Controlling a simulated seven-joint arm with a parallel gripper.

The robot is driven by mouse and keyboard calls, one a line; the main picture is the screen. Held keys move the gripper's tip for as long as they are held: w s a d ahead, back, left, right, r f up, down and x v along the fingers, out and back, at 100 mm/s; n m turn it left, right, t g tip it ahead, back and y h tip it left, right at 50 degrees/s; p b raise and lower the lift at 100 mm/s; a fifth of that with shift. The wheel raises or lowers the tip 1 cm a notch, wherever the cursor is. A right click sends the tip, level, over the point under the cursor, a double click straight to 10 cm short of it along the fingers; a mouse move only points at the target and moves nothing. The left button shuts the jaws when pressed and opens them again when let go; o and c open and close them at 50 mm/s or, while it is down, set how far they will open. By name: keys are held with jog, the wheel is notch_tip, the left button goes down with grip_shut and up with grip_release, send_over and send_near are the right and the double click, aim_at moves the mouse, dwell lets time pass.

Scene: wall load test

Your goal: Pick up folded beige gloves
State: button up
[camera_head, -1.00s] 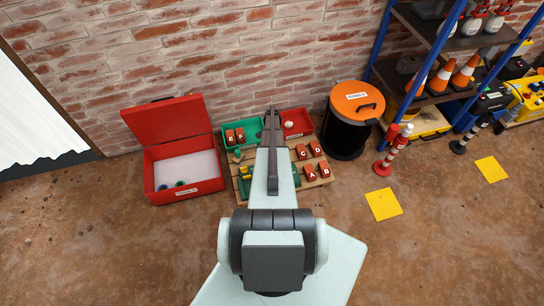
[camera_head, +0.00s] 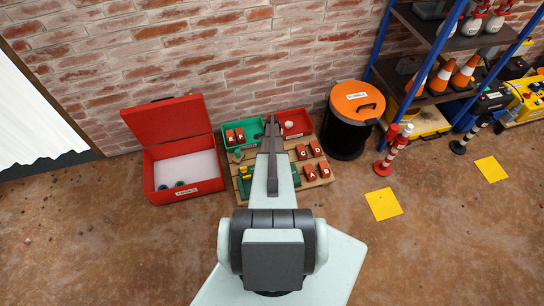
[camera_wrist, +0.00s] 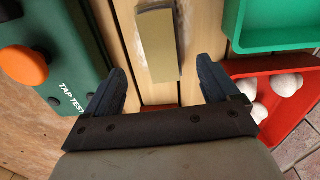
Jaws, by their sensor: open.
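In the head view my arm covers the middle of the wooden board, and I cannot make out the block or gloves there.
A green "TAP TEST" box (camera_wrist: 65,65) with an orange knob stands left of my fingers. A green tray (camera_wrist: 275,25) and a red tray (camera_wrist: 297,105) with white balls lie right. An open red case (camera_head: 185,165) and a black bin (camera_head: 345,135) flank the board.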

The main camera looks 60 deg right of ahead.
jog(key=shift+w+f, duration=0.15)
jog(key=shift+f, duration=3.45)
jog(key=shift+c, duration=0.4)
jog(key=c, duration=1)
jog(key=shift+r, duration=0.1)
